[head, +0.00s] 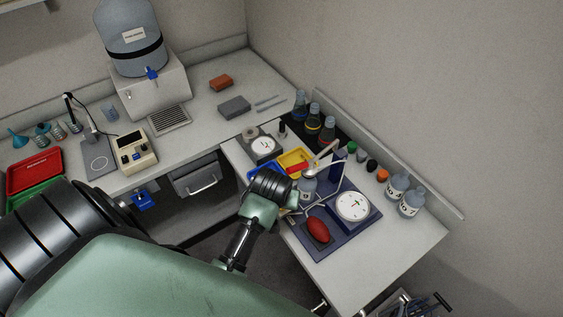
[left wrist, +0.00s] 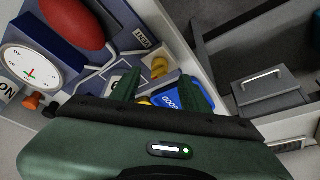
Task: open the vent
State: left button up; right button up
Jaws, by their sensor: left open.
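The VENT label (left wrist: 143,37) is on the blue-grey panel in the left wrist view. A small brass-coloured knob (left wrist: 159,67) stands just beside it, beyond my fingertips. My left gripper (left wrist: 162,88) is open, its two green fingers apart; another yellowish part (left wrist: 143,101) shows low between them, partly hidden. The panel also carries a round white dial (left wrist: 30,72) and a red bulb (left wrist: 72,22). In the head view the dial (head: 352,206) and red bulb (head: 318,229) sit on the dark blue base (head: 334,243); my wrist hides the vent area there.
A blue tray (left wrist: 172,103) marked GOOD lies behind my fingers. A yellow tray (head: 297,157), flasks (head: 327,134) and white-labelled bottles (head: 411,202) stand around the base. A drawer (head: 197,176) is under the left bench. The front right bench corner (head: 400,252) is clear.

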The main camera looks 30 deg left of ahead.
pick_arm(q)
jog(key=shift+x, duration=2.05)
grip_shut()
